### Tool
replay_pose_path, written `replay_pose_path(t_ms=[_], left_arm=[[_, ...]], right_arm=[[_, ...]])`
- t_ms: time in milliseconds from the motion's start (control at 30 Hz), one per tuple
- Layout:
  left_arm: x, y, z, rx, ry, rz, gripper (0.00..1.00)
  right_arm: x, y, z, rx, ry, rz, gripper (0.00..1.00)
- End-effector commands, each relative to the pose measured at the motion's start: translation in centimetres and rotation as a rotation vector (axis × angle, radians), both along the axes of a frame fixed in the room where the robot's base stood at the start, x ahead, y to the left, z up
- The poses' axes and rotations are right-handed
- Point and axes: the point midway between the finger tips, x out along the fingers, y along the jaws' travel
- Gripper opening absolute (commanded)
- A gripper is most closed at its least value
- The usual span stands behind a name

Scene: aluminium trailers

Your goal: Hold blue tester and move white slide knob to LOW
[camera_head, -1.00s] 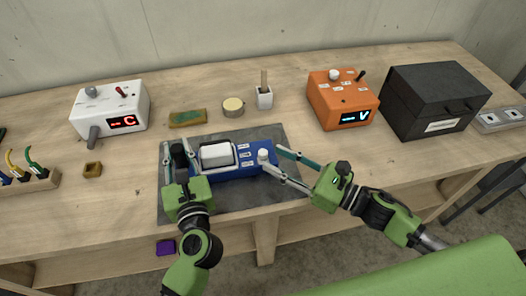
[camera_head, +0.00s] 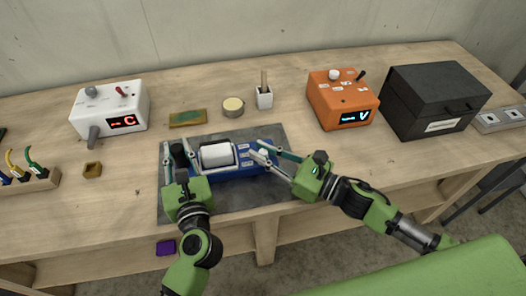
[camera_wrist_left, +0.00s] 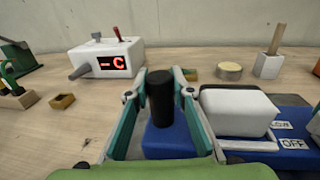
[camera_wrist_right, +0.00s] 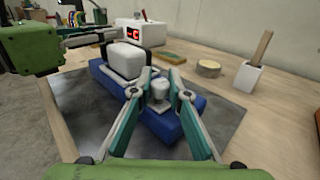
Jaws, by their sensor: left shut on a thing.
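The blue tester (camera_head: 235,171) lies on the dark grey mat; it has a white block (camera_head: 216,155), a black post (camera_wrist_left: 160,98) at its left end and a white slide knob (camera_wrist_right: 187,100) at its right end. The left wrist view shows the labels LOW and OFF. My left gripper (camera_head: 177,150) is shut on the tester's left end, its fingers either side of the black post. My right gripper (camera_wrist_right: 166,76) is open, with its fingers around the knob; contact cannot be told. In the head view the fingers partly cover the knob (camera_head: 263,153).
A white device (camera_head: 108,108) with a red display stands back left. An orange device (camera_head: 343,100) and a black box (camera_head: 435,100) stand right. A green board (camera_head: 187,118), a round tin (camera_head: 233,107) and a white cup (camera_head: 264,97) lie behind the mat (camera_head: 240,205).

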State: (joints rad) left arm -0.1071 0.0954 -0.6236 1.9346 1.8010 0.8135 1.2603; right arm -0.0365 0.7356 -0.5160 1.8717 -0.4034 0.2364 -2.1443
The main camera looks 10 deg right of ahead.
Motion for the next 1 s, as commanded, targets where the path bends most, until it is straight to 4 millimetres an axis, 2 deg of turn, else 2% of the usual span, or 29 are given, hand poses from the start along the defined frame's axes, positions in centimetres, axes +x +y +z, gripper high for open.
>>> replay_pose_path(t_ms=[100,333,667,700,733,1000], left_arm=[[0.0,0.0,0.0,0.001,0.0,0.0,0.0],[0.0,0.0,0.0,0.0,0.0,-0.001,0.0],[0.0,0.0,0.0,0.0,0.0,-0.001,0.0],[0.0,0.0,0.0,0.0,0.0,0.0,0.0],[0.0,0.0,0.0,0.0,0.0,0.0,0.0],[0.0,0.0,0.0,0.001,0.0,0.0,0.0]], right_arm=[[0.4,0.0,0.0,0.0,-0.001,-0.001,0.0],[2.8,-0.1,0.0,-0.002,-0.002,-0.003,0.0],[3.1,-0.1,-0.1,-0.001,0.001,-0.002,0.0],[3.1,-0.1,-0.1,-0.001,0.001,-0.002,0.26],[3.0,-0.1,-0.1,-0.001,0.001,-0.002,0.34],[3.0,0.0,0.0,-0.001,0.001,-0.001,0.34]])
